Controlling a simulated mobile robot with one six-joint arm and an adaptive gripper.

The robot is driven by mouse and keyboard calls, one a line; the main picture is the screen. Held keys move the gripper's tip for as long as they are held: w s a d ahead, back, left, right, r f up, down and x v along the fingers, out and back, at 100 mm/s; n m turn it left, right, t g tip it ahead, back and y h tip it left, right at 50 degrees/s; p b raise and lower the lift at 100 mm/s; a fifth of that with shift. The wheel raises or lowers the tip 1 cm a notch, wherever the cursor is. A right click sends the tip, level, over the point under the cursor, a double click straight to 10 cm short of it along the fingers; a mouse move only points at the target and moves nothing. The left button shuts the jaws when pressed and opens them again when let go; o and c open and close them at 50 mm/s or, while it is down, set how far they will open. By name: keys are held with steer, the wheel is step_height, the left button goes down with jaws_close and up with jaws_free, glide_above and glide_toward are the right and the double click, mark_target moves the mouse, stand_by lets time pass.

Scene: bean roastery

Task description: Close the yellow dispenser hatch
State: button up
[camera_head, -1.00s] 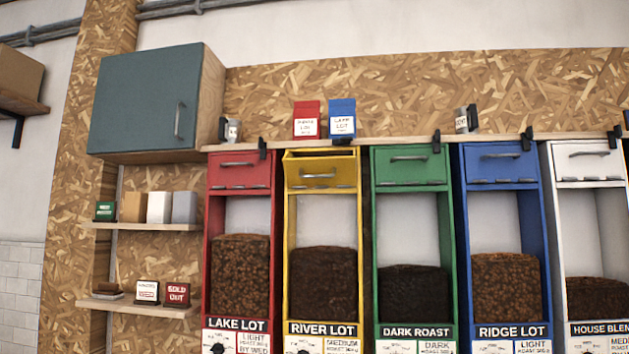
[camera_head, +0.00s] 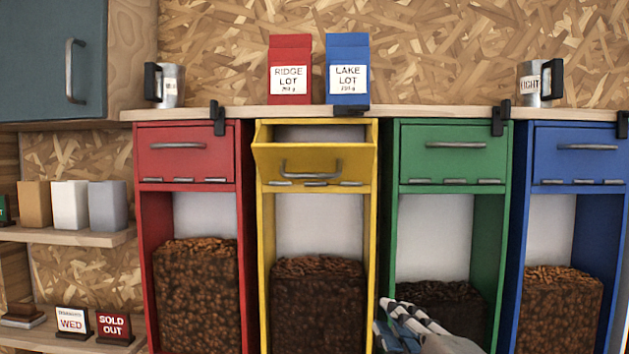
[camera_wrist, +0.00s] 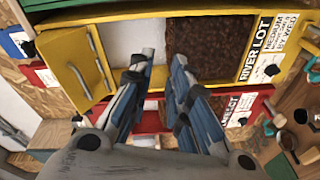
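The yellow dispenser (camera_head: 264,225) stands between the red and green ones. In the wrist view the scene is turned sideways, and the yellow hatch (camera_wrist: 70,62) is at the upper left. My gripper (camera_wrist: 163,56) is open and empty, its two fingers apart in front of the yellow dispenser. It also shows low in the head view (camera_head: 400,312), before the green dispenser, below and right of the hatch.
The red (camera_head: 185,150), green (camera_head: 455,150) and blue (camera_head: 580,150) hatches are shut. A shelf (camera_head: 400,112) above holds red and blue bags, two mugs and black clips. A teal cabinet (camera_head: 45,60) hangs at the upper left. Space before the yellow hatch looks clear.

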steer(key=a+r+n+t+y+p, duration=0.1)
steer(key=a+r+n+y+p, duration=0.2)
steer(key=r, duration=0.4)
steer(key=a+r+n+t+y+p, duration=0.1)
steer(key=a+r+n+y, duration=0.1)
steer(key=r+n, duration=0.3)
steer(key=p, duration=0.4)
glide_toward(311, 176)
steer(key=shift+m, duration=0.4)
steer(key=x, duration=0.8)
steer(key=shift+w+a+r, duration=0.1)
steer(key=shift+w, duration=0.3)
steer(key=shift+c, duration=0.2)
jaws_close()
